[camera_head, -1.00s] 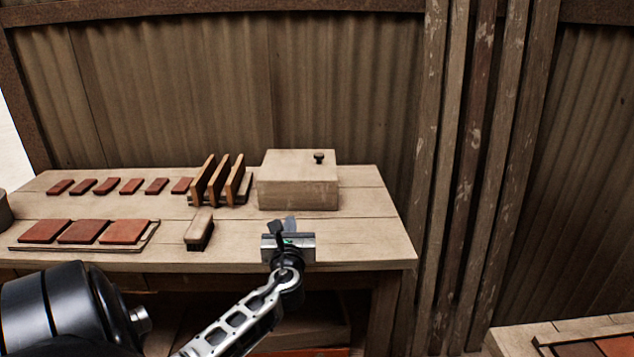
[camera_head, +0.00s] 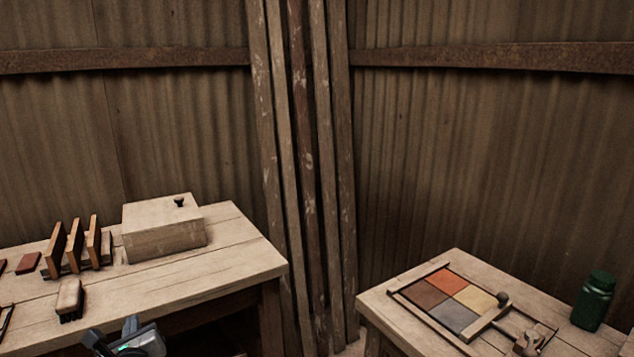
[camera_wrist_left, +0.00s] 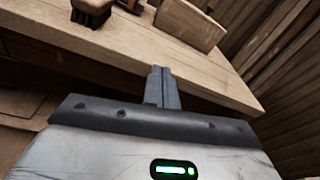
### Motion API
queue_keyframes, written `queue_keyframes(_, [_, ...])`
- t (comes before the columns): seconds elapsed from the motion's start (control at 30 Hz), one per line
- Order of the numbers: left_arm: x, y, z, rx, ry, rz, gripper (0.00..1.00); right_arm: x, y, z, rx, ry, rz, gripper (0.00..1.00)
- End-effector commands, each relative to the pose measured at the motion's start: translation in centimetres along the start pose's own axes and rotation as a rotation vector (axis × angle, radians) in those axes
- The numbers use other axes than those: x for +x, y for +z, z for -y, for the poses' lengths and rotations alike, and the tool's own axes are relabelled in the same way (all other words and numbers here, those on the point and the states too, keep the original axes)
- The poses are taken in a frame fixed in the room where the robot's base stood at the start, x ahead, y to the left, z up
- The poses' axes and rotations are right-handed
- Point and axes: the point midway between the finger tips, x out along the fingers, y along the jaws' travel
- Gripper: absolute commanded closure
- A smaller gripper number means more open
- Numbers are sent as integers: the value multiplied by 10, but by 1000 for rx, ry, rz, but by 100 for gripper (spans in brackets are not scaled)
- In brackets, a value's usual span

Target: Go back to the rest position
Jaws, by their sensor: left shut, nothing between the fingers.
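My left gripper (camera_head: 131,326) is at the lower left of the head view, in front of the left workbench's (camera_head: 240,262) front edge. It is shut and empty. In the left wrist view its closed fingers (camera_wrist_left: 160,78) point toward the bench edge, apart from the brush and the box. My right gripper does not show in either view.
A wooden box (camera_head: 165,238) with a black knob, a brush (camera_head: 70,298) and upright boards (camera_head: 76,245) stand on the left bench. At right, a second table (camera_head: 455,262) holds a framed panel of coloured squares (camera_head: 450,300) and a green jar (camera_head: 593,301). A gap separates the tables.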

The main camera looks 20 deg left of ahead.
Motion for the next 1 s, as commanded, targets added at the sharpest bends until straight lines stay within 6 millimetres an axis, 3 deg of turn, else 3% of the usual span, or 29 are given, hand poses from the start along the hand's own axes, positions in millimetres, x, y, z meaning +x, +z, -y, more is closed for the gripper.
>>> queue_keyframes(0.2, [-42,-59,18,-354,-55,-201,100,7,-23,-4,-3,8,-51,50])
queue_keyframes(0.37, [-94,-110,36,-718,-44,-417,100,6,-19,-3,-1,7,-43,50])
queue_keyframes(0.5, [-172,-160,57,-1195,79,-698,100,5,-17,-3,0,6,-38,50])
queue_keyframes(0.6, [-234,-184,74,-1563,255,-896,100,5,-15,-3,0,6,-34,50])
queue_keyframes(0.7, [-285,-194,88,-1863,465,-1041,100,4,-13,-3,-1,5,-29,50])
queue_keyframes(0.8, [-319,-196,98,-2068,644,-1124,100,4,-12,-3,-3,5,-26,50])
queue_keyframes(0.9, [-337,-195,104,-2175,754,-1162,100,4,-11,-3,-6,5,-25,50])
queue_keyframes(1.0, [-340,-195,105,-2195,775,-1168,100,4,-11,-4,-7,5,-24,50])
